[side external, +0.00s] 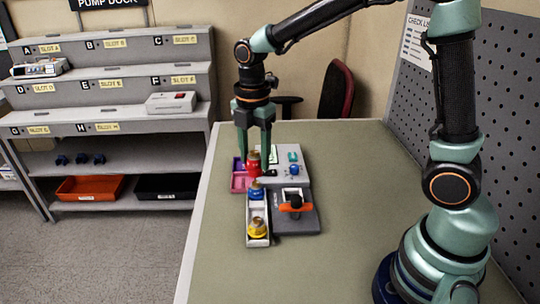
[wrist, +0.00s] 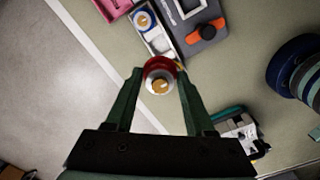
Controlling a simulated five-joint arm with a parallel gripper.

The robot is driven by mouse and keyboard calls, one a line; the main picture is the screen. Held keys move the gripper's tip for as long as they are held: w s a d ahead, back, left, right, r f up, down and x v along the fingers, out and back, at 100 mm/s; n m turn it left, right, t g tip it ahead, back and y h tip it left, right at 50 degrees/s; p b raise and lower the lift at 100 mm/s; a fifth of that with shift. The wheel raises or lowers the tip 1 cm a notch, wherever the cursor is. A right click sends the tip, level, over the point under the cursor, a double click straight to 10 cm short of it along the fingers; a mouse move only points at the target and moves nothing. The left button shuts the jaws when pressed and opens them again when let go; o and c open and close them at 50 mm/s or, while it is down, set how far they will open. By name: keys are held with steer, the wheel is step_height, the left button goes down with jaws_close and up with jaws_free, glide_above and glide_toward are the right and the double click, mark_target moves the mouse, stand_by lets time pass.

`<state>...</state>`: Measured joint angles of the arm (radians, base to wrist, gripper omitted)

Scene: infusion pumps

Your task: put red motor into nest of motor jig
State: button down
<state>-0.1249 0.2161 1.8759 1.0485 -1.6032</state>
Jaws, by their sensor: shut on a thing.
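The red motor (side external: 253,162) is between the fingertips of my gripper (side external: 253,150), which is shut on it and points down. In the wrist view the red motor (wrist: 160,75) shows end-on, with a pale, brass-centred top. The grey motor jig (side external: 305,220) has an orange clamp handle (side external: 295,207) and lies to the right of a white tray (side external: 257,207). In the wrist view the jig shows a pale square frame and the orange handle (wrist: 203,30). I cannot tell the motor's exact height.
The white tray holds a blue motor (side external: 256,191) and a yellow motor (side external: 257,228). A pink bin (side external: 238,183) is behind it, and a fixture with a blue knob (side external: 294,170) behind the jig. The front of the table is clear. A perforated panel (side external: 510,150) stands at the right.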

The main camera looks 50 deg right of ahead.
mark_target(256, 151)
step_height(256, 151, up, 6)
steer(key=shift+f, duration=0.2)
steer(key=shift+d, duration=0.3)
steer(key=shift+s+d+f, duration=0.55)
steer(key=shift+d+f, duration=1.05)
steer(key=shift+f, duration=1.05)
steer(key=shift+s+d+f, duration=0.55)
steer(key=shift+d+f, duration=1.05)
steer(key=shift+f, duration=1.1)
steer(key=shift+s+d+f, duration=0.55)
steer(key=shift+d+f, duration=1.05)
steer(key=shift+f, duration=1.05)
steer(key=shift+f, duration=1.05)
steer(key=c, duration=0.8)
jaws_free()
steer(key=shift+r, duration=0.2)
